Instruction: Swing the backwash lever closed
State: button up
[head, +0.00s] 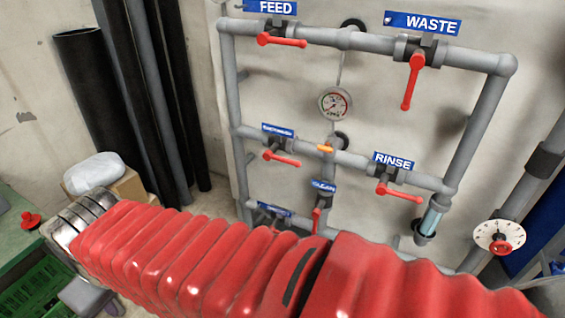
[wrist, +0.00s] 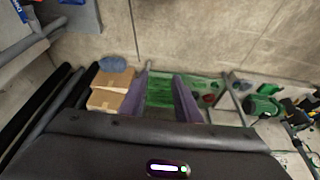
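The backwash lever (head: 282,158) is a red handle in the head view, on the left valve of the middle pipe run. A small blue label (head: 278,130), blurred but apparently reading BACKWASH, sits above it. The lever lies roughly along its pipe, its free end to the right and slightly down. My gripper (wrist: 162,97) shows in the wrist view as two purple-grey fingers set apart with nothing between them. It points at the floor area with boxes and green crates, away from the pipes. The lever is not visible in the wrist view.
Other red levers are FEED (head: 282,40), WASTE (head: 412,83) hanging down, RINSE (head: 400,193) and lower ones partly hidden by my arm. A gauge (head: 335,103) sits centrally. Dark upright pipes (head: 95,95) stand left. A cardboard box (wrist: 112,85) and green crate (wrist: 165,91) lie below.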

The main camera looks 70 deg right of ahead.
jog(key=d+f+m, duration=0.1)
jog(key=w+d+f, duration=0.1)
jog(key=d+f, duration=0.1)
jog(key=d+f+m+g, duration=0.1)
jog(key=d+f, duration=0.1)
jog(key=shift+w+f+m, duration=0.25)
jog(key=shift+w+m, duration=0.05)
jog(key=shift+w, duration=0.05)
grip_shut()
jog(key=w+d+f+m+t+h, duration=0.15)
jog(key=d+f+m, duration=0.3)
jog(key=d, duration=0.55)
jog(key=w+d+f+m+h, duration=0.25)
jog(key=d+f, duration=0.35)
jog(key=d, duration=0.3)
jog(key=s+d+f+m+g+h, duration=0.1)
jog(key=s+d+m+h, duration=0.15)
jog(key=d, duration=0.45)
jog(key=s+d+f+m+h, duration=0.2)
jog(key=s+d, duration=0.2)
jog(key=d, duration=0.3)
jog(key=s+d+r+m+g+h, duration=0.2)
jog(key=s+d+r+g+h, duration=0.1)
jog(key=s+d+r+h, duration=0.1)
jog(key=s+d+r+m+g+h, duration=0.1)
jog(key=s+d+r+g+h, duration=0.2)
jog(key=s+r, duration=0.3)
jog(key=shift+s+d+r+m+h, duration=0.45)
jog(key=shift+d+r, duration=0.45)
jog(key=shift+r, duration=0.7)
